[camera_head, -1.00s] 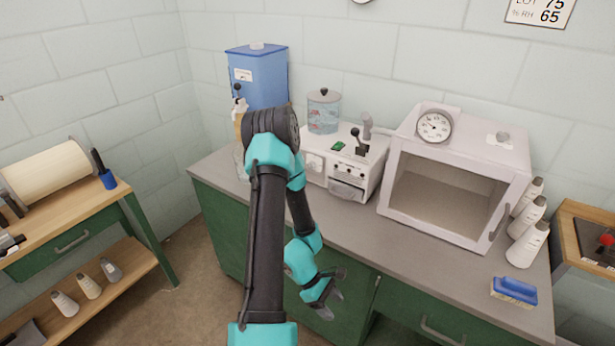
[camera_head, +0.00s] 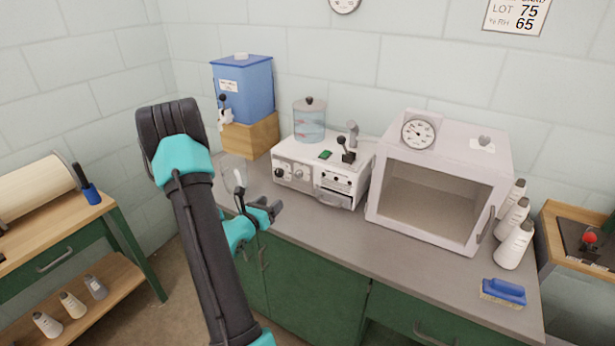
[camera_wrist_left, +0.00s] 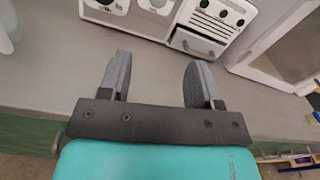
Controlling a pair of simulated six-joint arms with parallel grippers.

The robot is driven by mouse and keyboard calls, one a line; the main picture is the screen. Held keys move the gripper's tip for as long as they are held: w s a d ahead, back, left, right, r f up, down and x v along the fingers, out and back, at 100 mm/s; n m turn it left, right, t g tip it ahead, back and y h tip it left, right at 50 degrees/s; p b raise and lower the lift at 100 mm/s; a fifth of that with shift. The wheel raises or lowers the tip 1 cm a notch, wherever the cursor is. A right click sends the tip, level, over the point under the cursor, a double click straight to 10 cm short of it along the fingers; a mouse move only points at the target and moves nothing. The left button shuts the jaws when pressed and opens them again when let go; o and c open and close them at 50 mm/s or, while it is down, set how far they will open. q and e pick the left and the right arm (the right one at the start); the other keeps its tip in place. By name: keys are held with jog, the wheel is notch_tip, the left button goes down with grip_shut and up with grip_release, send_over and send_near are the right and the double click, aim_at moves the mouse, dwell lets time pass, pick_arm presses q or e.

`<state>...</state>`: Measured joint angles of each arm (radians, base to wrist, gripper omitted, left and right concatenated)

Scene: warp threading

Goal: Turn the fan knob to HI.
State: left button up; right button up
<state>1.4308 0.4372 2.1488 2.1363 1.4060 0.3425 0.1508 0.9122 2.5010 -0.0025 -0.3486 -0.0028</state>
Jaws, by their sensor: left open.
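A white machine (camera_head: 320,162) stands on the grey counter, with round dials or knobs (camera_head: 297,175) on the left of its front. I cannot read their labels or tell which is the fan knob. My left gripper (camera_head: 262,204) is open and empty near the counter's front edge, short of the machine's front left. In the left wrist view the two fingers (camera_wrist_left: 158,64) are spread over bare counter. The machine's lower front (camera_wrist_left: 150,14) shows beyond them, with round controls at the top edge. My right gripper is not in view.
A clear glass vessel (camera_head: 233,174) stands left of the machine, close to my left arm. A blue tank (camera_head: 243,90) sits on a wooden block behind. A white oven-like box (camera_head: 440,180) stands to the right. Counter in front of the machine is clear.

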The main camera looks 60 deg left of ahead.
aim_at(298, 176)
pick_arm(q)
jog(key=shift+w+a+r, duration=0.1)
jog(key=shift+r, duration=0.1)
jog(key=x, duration=1.7)
jog(key=shift+w+a+r, duration=0.1)
jog(key=shift+a+r, duration=0.05)
jog(key=shift+a, duration=0.15)
jog(key=c, duration=0.9)
jog(key=shift+c, duration=0.2)
